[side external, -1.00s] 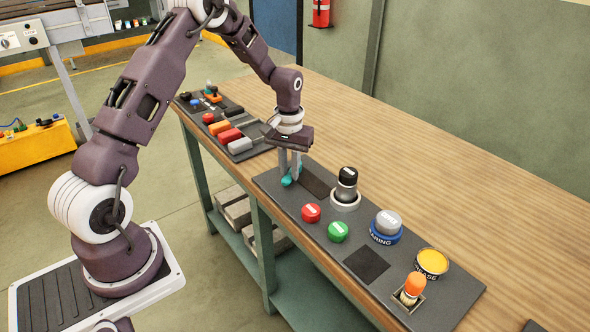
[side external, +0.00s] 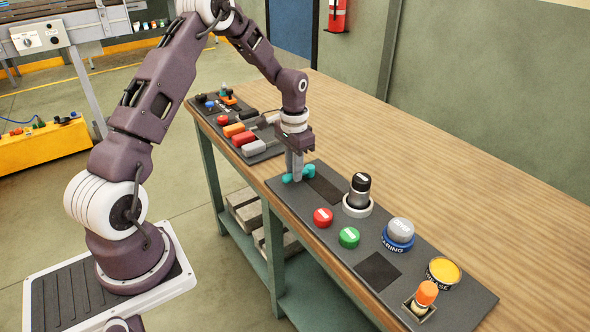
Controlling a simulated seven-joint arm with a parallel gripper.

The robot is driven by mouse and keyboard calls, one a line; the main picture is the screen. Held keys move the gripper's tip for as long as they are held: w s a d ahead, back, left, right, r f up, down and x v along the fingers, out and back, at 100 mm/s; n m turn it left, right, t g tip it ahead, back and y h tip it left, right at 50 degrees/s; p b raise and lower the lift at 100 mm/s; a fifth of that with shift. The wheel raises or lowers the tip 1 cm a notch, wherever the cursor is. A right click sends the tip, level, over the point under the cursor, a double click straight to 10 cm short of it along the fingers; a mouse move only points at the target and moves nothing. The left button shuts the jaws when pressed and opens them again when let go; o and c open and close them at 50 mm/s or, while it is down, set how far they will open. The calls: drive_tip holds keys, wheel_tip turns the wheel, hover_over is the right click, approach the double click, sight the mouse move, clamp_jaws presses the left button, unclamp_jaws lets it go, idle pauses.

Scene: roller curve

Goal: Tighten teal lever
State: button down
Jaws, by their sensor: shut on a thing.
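The teal lever (side external: 309,170) is at the far left end of the near dark panel (side external: 277,187). Teal shows on both sides of my gripper's fingers. My gripper (side external: 295,176) points down from above and is shut on the lever. The fingers cover the lever's middle.
Right of the lever on the panel are a black knob (side external: 359,188), a red button (side external: 323,218), a green button (side external: 349,237), a grey-and-blue bearing (side external: 399,233), a yellow-topped can (side external: 443,271) and an orange-topped lever (side external: 426,292). Another panel (side external: 262,157) with several coloured blocks lies behind. The wooden tabletop (side external: 430,190) is clear at right.

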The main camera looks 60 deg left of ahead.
drive_tip(key=shift+a+r, duration=0.1)
drive_tip(key=c, duration=1.3)
unclamp_jaws()
wheel_tip(320, 180, up, 7)
